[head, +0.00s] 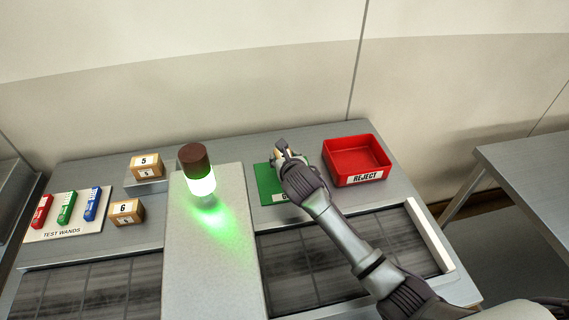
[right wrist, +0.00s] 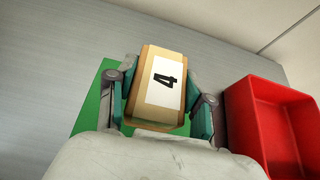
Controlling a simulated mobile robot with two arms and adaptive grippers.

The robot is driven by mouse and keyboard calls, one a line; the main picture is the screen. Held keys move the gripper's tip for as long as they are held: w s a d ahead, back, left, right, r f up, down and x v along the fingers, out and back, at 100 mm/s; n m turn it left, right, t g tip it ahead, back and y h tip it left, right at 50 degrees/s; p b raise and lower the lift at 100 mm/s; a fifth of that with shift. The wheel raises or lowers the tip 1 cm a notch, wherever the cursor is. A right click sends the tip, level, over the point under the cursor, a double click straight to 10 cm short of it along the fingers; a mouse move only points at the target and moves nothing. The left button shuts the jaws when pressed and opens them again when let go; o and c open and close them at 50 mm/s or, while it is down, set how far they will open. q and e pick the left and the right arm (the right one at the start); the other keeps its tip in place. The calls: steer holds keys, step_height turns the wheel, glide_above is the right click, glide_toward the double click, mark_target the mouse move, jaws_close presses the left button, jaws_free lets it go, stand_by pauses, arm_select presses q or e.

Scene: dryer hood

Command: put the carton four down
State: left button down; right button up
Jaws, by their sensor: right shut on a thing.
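Carton four (right wrist: 160,88), a small tan box with a white label reading 4, sits between the fingers of my right gripper (right wrist: 161,103) in the right wrist view. The gripper is shut on it. In the head view my right gripper (head: 282,158) is over the green mat (head: 266,181), left of the red reject tray (head: 357,172). The gripper hides most of the carton there. The green mat also shows under the carton in the right wrist view (right wrist: 92,112). I cannot tell whether the carton touches it. My left gripper is out of view.
A lamp glowing green (head: 201,183) stands on the grey housing (head: 215,265) across the belt. Carton 5 (head: 146,165) and carton 6 (head: 127,211) are to its left. A rack of test wands (head: 64,213) is at the far left. My right arm crosses the right belt.

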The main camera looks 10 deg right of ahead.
steer(key=shift+f, duration=1.25)
steer(key=shift+f, duration=0.1)
steer(key=o, duration=1.3)
steer(key=v, duration=1.2)
steer(key=shift+s, duration=0.1)
